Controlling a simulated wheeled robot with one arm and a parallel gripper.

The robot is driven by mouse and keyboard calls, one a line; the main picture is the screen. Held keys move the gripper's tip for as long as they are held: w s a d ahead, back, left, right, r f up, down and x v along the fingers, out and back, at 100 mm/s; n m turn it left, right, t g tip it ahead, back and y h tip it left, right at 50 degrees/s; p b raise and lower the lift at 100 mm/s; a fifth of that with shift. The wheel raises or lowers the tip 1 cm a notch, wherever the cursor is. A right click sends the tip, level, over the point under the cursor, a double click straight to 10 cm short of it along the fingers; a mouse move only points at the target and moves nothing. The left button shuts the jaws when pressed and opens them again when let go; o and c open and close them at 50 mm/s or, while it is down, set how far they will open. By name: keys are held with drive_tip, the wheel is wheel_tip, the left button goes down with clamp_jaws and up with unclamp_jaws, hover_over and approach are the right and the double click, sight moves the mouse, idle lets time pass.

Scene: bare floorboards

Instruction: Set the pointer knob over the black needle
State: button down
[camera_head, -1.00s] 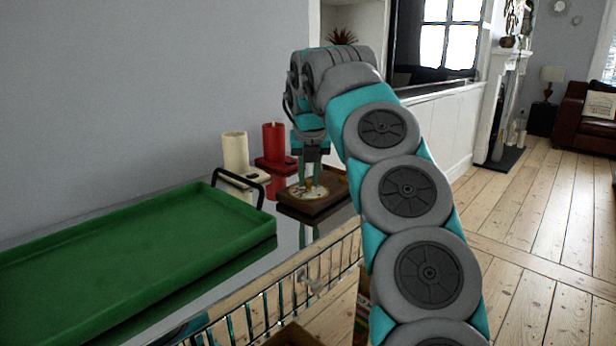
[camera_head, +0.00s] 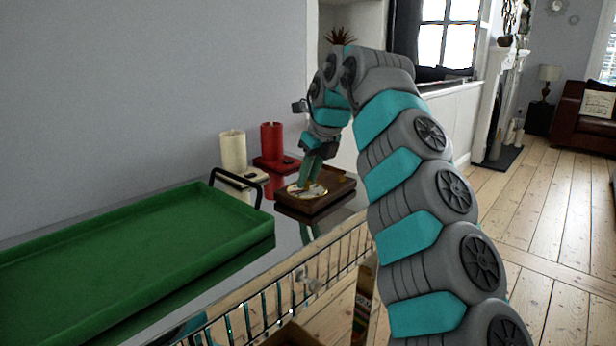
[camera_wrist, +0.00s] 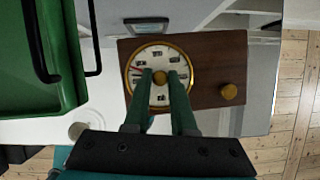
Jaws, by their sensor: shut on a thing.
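A round white dial with a brass rim (camera_wrist: 161,51) is set in a brown wooden base (camera_wrist: 207,76); the base also shows in the head view (camera_head: 335,197). A brass knob (camera_wrist: 160,77) sits at the dial's centre. My gripper (camera_wrist: 161,80) is shut on this knob, one green finger on each side; in the head view my gripper (camera_head: 309,185) leans over the dial. A thin reddish hand shows at the dial's left. The black needle cannot be made out clearly, and the fingers cover the lower part of the dial. A second brass knob (camera_wrist: 229,91) stands on the base, apart from the fingers.
A green tray (camera_head: 130,232) lies on the glossy tabletop to the left. A cream candle (camera_head: 233,152) and a red candle (camera_head: 271,141) stand behind the base, near the wall. A wire rail (camera_head: 290,283) runs below the table's front edge.

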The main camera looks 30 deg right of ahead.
drive_tip(key=shift+n+y, duration=0.4)
drive_tip(key=shift+n, duration=0.7)
drive_tip(key=shift+d+r+n, duration=0.1)
drive_tip(key=shift+n, duration=0.4)
drive_tip(key=c, duration=0.7)
unclamp_jaws()
drive_tip(key=shift+c, duration=0.2)
